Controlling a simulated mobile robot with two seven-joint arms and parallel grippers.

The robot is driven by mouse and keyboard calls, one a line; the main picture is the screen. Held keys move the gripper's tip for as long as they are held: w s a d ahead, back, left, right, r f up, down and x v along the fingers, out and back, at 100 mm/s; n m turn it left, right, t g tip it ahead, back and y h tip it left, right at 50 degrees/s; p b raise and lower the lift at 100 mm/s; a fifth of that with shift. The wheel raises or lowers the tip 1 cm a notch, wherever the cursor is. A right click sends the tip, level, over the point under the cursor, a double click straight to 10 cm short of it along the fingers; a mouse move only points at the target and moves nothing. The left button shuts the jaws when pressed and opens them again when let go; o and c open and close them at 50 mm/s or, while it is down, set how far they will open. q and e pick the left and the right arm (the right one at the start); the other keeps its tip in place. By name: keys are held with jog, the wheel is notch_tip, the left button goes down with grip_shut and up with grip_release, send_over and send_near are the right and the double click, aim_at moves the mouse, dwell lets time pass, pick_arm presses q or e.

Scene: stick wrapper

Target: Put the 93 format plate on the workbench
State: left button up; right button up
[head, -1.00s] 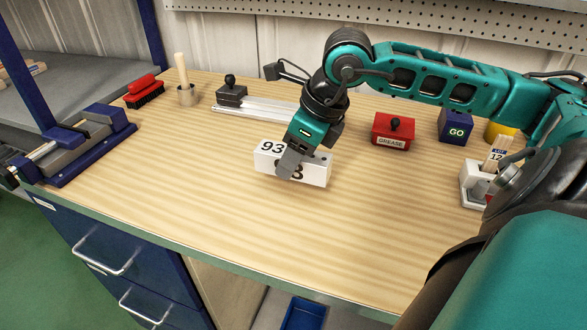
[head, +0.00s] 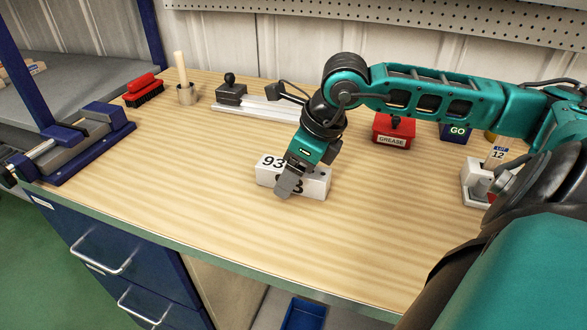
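The 93 format plate (head: 314,185) is a white block with black "93" markings, in the middle of the workbench (head: 190,210) in the head view. It appears upright, low at the wood surface; I cannot tell for sure whether its underside touches. My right gripper (head: 289,184) reaches down over it from above. The gripper looks shut on the plate. My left gripper is not in view.
Behind the plate are a rail with a black-knobbed block (head: 231,92) and a red GREASE box (head: 393,131). A blue GO box (head: 456,131) and a white holder (head: 474,184) stand right. A vise (head: 80,142) and a red brush (head: 143,90) are left. The front bench is clear.

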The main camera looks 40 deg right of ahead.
jog(key=shift+r+p, duration=0.25)
jog(key=shift+p, duration=0.1)
jog(key=shift+s+d+r, duration=0.1)
jog(key=shift+s+d+r+b, duration=0.25)
jog(key=shift+r+b, duration=0.05)
jog(key=shift+r, duration=0.3)
jog(key=shift+a+v, duration=0.2)
jog(key=shift+v, duration=1.05)
jog(key=p+v, duration=0.1)
jog(key=v, duration=0.5)
jog(key=shift+d+r, duration=0.1)
jog(key=shift+r, duration=0.2)
jog(key=shift+s+d+r+p, duration=0.1)
jog(key=shift+s+r+p, duration=0.2)
jog(key=shift+r, duration=0.2)
